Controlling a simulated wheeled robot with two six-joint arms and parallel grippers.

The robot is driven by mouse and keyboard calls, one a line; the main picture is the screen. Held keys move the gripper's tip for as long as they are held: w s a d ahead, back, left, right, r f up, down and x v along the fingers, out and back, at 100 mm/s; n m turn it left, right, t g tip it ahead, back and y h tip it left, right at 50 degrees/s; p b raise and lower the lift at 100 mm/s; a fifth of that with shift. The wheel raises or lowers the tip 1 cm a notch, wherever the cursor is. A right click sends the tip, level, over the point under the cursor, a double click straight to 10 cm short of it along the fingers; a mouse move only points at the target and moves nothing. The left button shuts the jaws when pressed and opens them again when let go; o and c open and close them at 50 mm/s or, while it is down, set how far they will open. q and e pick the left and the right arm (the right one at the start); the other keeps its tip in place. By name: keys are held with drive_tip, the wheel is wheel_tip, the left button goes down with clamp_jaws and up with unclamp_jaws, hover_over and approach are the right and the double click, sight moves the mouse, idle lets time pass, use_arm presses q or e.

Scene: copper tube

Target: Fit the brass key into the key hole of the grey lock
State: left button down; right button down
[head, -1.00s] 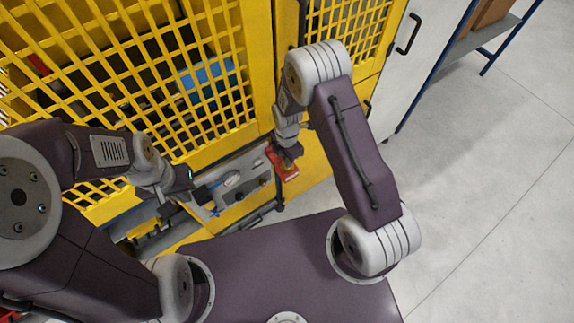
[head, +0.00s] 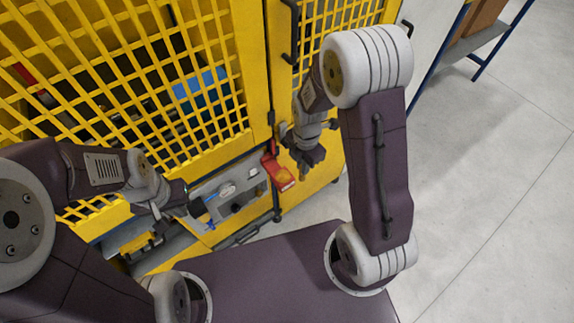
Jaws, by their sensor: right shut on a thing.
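My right gripper (head: 305,160) is in front of the yellow door, just right of a red tag. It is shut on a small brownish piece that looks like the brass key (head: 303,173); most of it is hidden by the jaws. A small grey part (head: 283,130), possibly the grey lock, shows at the door seam above the tag; its key hole cannot be made out. My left gripper (head: 196,207) is at the left edge of the grey control panel; its fingers are too dark and small to tell whether they are open.
The red tag (head: 279,172) hangs tilted near the door seam. The grey panel (head: 228,197) carries a white round part and dark knobs. Yellow mesh doors (head: 150,90) stand behind. Bare floor (head: 480,200) lies to the right, with a shelf (head: 480,50) at the far right.

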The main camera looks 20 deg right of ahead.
drive_tip(key=s+d+r, duration=0.2)
drive_tip(key=s+d, duration=0.1)
drive_tip(key=shift+s+d+r, duration=0.1)
drive_tip(key=shift+s+r, duration=0.05)
drive_tip(key=shift+r, duration=0.2)
